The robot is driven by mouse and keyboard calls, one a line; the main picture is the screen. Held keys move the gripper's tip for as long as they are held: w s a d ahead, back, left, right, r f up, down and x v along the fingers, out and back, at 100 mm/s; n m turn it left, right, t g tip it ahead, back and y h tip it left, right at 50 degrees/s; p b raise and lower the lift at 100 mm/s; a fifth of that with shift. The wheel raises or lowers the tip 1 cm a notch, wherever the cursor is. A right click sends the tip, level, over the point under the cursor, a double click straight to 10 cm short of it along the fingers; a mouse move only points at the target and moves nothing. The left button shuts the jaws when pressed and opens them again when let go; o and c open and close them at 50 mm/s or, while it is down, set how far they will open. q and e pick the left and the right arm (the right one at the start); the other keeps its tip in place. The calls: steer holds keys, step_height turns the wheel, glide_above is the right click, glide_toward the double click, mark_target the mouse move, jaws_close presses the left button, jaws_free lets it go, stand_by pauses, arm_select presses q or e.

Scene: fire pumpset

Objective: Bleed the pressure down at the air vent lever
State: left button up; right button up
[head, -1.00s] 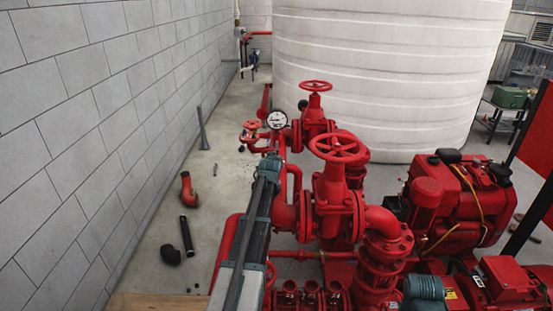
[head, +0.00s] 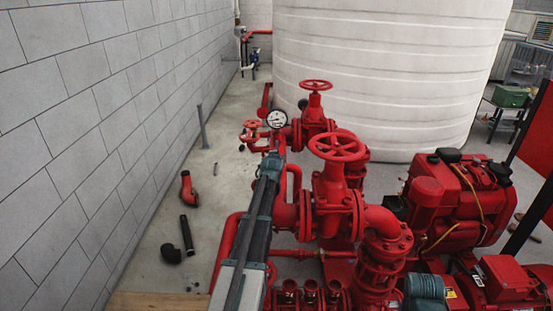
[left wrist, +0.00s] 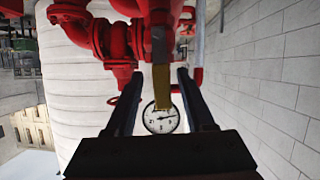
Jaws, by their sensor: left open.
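In the left wrist view, a flat yellow-brown bar (left wrist: 162,86) sits between the two fingers of my left gripper (left wrist: 157,85). It may be the air vent lever, but I cannot tell for sure. The fingers are apart on either side of it, with visible gaps. The round white pressure gauge (left wrist: 162,118) shows below the bar; it also stands on the red pipework in the head view (head: 277,119). My left gripper (head: 271,160) is just below the gauge in the head view, its tips hard to make out. No lever is distinguishable there. My right gripper is not in view.
Red valves with large handwheels (head: 337,146) stand right of my left arm. A small red handwheel (head: 255,130) is left of the gauge. A white tank (head: 395,80) rises behind. Loose pipe fittings (head: 188,190) lie on the floor near the block wall (head: 80,110).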

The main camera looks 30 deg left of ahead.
arm_select(q)
steer(key=p+v, duration=0.5)
steer(key=v, duration=0.8)
steer(key=shift+s+d, duration=0.25)
